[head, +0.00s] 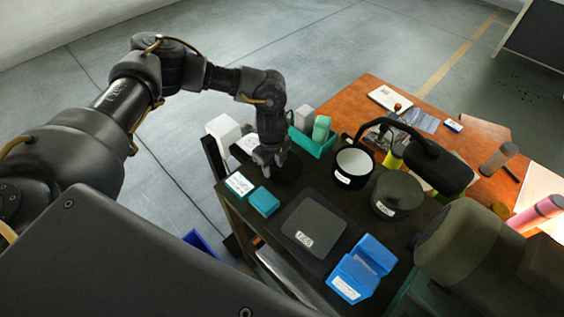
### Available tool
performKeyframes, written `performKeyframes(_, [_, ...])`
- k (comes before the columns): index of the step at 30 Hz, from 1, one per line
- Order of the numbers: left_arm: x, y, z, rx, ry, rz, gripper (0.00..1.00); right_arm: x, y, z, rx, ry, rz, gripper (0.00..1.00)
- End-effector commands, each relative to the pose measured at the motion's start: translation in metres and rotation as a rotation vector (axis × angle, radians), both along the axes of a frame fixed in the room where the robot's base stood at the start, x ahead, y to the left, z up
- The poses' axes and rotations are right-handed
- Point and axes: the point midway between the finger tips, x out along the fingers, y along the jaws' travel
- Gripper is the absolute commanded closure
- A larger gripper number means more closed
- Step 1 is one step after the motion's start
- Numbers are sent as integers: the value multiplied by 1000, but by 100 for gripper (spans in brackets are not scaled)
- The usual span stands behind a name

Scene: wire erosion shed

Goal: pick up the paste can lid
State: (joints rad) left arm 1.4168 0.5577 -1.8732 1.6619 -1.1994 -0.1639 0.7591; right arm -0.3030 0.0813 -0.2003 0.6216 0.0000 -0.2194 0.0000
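A dark round disc that looks like the paste can lid (288,170) lies on the black bench top, left of an open can (354,164) with a white inside and a dark outside. My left gripper (268,160) points down at the left side of the disc and hides part of it. Its fingers are dark and small here, so I cannot tell whether they are apart, or whether they touch the disc. A second dark can (397,192), closed on top, stands to the right.
A teal bin (318,146) stands behind the disc. Teal boxes (264,201) lie in front of it, near the bench edge. A dark flat pad (312,228) and blue boxes (361,268) lie nearer. A wooden table (378,84) with clutter adjoins behind.

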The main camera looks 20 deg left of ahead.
Motion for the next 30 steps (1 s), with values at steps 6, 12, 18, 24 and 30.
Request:
performKeyframes(6, [0, 0, -7, 0, 0, -1, 60, -7, 0, 1, -2, 12, 0, 26])
performKeyframes(12, [0, 0, -6, 0, 0, -1, 74, 2, 0, 1, 0, -1, 0, 26])
performKeyframes(18, [0, 0, -6, 0, 0, -1, 100, 3, 1, 2, 1, -3, -1, 26])
performKeyframes(24, [0, 0, -6, 0, -1, 0, 100, 3, 2, 2, 2, -3, -1, 26])
performKeyframes(30, [0, 0, -3, 0, -1, -1, 100, 3, 2, 0, 3, -2, -2, 26])
